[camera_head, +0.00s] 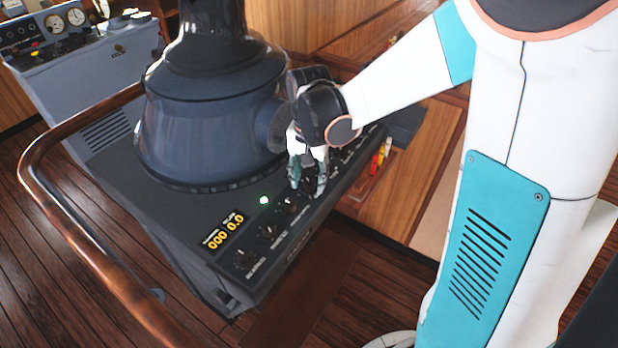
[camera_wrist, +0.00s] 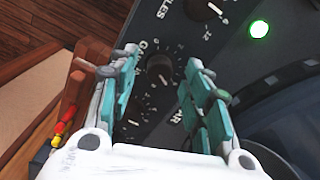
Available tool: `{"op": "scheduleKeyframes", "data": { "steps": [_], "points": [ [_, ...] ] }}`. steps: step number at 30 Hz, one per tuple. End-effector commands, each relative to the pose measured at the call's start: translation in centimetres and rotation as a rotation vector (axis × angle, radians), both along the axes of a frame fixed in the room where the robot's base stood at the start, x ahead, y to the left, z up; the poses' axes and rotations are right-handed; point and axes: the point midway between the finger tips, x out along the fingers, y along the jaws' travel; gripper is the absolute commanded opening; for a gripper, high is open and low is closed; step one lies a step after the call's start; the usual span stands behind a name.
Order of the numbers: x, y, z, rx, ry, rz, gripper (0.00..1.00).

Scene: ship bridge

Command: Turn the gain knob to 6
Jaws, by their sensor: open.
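The gain knob (camera_wrist: 160,68) is a round black knob with a pale pointer line, on a dark console panel with a "GAIN" label beside it in the wrist view. White scale marks and numbers surround it, but I cannot read its setting for sure. My gripper (camera_wrist: 163,60) is open, with one teal-padded finger on each side of the knob and a gap showing around it. In the head view my gripper (camera_head: 307,186) points down at the row of knobs and partly hides the one beneath it. I cannot tell how close the fingertips are to the panel.
Other knobs (camera_head: 268,231) line the console's front edge near a yellow display (camera_head: 225,231) and a lit green lamp (camera_head: 264,200). A large dark round pedestal (camera_head: 205,125) stands close behind my gripper. A wooden handrail (camera_head: 75,225) curves around the left side.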

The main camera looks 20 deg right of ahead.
Motion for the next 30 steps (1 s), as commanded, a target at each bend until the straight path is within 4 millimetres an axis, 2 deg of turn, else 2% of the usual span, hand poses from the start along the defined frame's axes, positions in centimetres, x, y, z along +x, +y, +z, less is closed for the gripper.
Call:
{"op": "scheduleKeyframes", "data": {
  "steps": [15, 21, 30],
  "points": [
    [0.0, 0.0, 9.2, 0.000, 0.000, 0.000, 0.44],
    [0.0, 0.0, 10.9, 0.000, 0.000, 0.000, 0.44],
    [-0.1, 0.0, 11.2, 0.000, 0.000, 0.000, 0.44]
  ]
}}
